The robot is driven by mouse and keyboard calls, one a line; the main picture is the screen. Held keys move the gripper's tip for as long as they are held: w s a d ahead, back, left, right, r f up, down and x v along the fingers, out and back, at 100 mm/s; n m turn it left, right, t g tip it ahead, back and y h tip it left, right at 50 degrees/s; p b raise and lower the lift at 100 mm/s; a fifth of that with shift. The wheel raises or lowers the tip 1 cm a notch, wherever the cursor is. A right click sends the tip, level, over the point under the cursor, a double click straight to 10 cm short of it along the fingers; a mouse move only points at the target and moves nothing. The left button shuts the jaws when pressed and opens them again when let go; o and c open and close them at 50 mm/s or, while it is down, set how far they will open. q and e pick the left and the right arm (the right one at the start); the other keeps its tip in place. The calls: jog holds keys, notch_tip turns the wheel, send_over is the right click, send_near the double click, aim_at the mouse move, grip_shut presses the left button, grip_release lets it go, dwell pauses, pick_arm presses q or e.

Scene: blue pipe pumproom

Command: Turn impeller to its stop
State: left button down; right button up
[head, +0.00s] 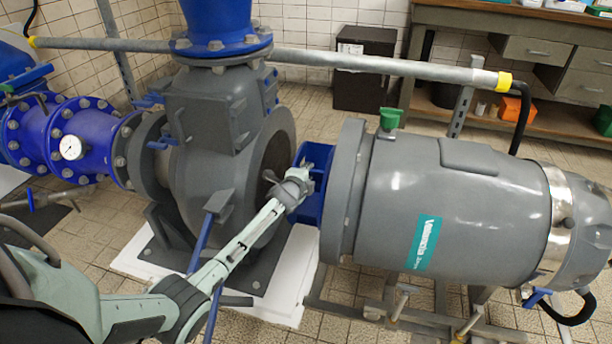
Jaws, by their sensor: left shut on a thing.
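The impeller (322,158) is the blue part on the left face of the large grey motor unit (450,205). It sits between that unit and the open grey pump casing (215,165). My left arm reaches up from the lower left across the front of the casing. My left gripper (300,187) is at the impeller's near left side and is shut on it. The gripper and arm hide part of the impeller, and the exact grip on it is hard to see. My right gripper is not in view.
A slanted blue bar (203,245) stands close beside my left arm. A grey rail (370,63) runs behind the pump. A metal trolley frame (400,318) is under the motor unit. A blue pipe with a gauge (72,147) is at left; a workbench (540,25) is behind.

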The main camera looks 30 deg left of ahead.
pick_arm(q)
jog(key=shift+w+a+r, duration=0.2)
jog(key=shift+w+r, duration=0.1)
jog(key=shift+r, duration=0.25)
jog(key=shift+w+a+r, duration=0.2)
jog(key=shift+w+r, duration=0.05)
jog(key=shift+r, duration=0.25)
jog(key=c, duration=1.6)
grip_release()
jog(key=shift+c, duration=0.2)
jog(key=shift+w+f, duration=0.25)
jog(key=shift+f, duration=0.05)
jog(key=shift+d, duration=0.1)
jog(key=f+v, duration=0.1)
jog(key=v, duration=1.1)
jog(key=shift+s+f, duration=0.15)
jog(key=shift+s, duration=0.25)
jog(key=shift+d+f, duration=0.1)
